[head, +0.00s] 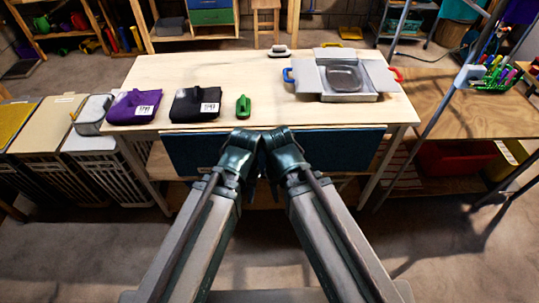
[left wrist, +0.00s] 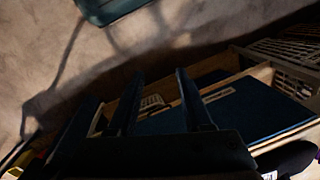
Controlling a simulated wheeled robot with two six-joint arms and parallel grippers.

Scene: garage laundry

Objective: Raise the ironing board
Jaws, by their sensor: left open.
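No ironing board shows that I can identify for sure. A grey metal frame with slanting legs (head: 441,110) stands at the right of the head view; its top is cut off, and I cannot tell whether it belongs to the board. My left gripper (head: 240,145) is in front of the wooden table's front edge. In the left wrist view its two dark fingers (left wrist: 157,90) are apart with nothing between them. My right gripper (head: 281,146) is close beside the left one; its fingers cannot be made out.
The wooden table (head: 240,75) ahead carries a purple bundle (head: 134,106), a black bundle (head: 195,104), a green item (head: 243,106) and a grey box (head: 345,82). Blue panels (head: 335,150) are under its front edge. Hampers (head: 106,172) stand left. Floor nearby is clear.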

